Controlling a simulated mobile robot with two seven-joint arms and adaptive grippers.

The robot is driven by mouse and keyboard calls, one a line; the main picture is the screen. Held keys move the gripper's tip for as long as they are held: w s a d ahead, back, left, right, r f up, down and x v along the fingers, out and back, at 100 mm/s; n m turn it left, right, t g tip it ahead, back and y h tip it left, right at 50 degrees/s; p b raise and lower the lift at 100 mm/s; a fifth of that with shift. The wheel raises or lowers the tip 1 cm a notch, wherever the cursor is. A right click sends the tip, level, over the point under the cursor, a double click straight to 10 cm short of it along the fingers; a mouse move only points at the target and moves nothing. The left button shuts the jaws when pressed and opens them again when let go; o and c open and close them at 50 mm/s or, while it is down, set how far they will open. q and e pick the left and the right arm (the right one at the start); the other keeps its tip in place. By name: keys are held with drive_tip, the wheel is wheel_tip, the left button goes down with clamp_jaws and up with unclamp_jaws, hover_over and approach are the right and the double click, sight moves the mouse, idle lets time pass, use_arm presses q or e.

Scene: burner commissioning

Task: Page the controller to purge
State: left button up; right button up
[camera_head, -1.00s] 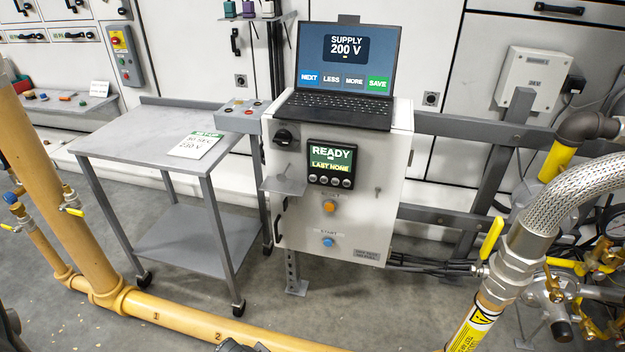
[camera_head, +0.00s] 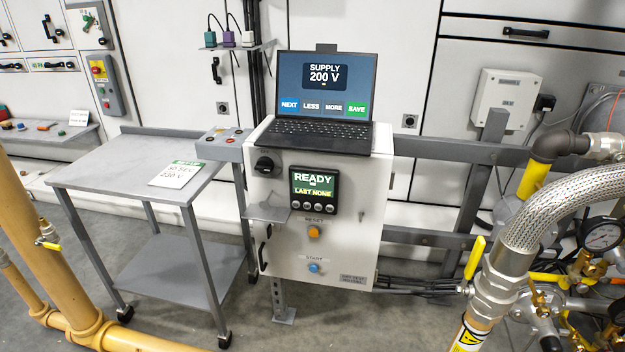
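The controller (camera_head: 314,190) is a dark panel unit on the front of a white cabinet (camera_head: 345,245). Its screen reads "READY" and "LAST NONE", with a row of several small round buttons below. Under it are an orange button (camera_head: 314,233) labelled RESET and a blue button (camera_head: 314,268) labelled START. A laptop (camera_head: 323,95) stands open on the cabinet top and shows "SUPPLY 200 V" with NEXT, LESS, MORE and SAVE tiles. A card (camera_head: 175,174) on the grey cart appears to read "SETUP", "30 SEC", "230 V". Neither of my grippers is in view.
The grey cart (camera_head: 110,172) stands left of the cabinet. A small button box (camera_head: 222,144) and a small shelf (camera_head: 267,208) project near the cabinet's left side. Yellow pipes (camera_head: 45,215) run at lower left. A braided hose (camera_head: 560,205) with valves and a gauge fills the right.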

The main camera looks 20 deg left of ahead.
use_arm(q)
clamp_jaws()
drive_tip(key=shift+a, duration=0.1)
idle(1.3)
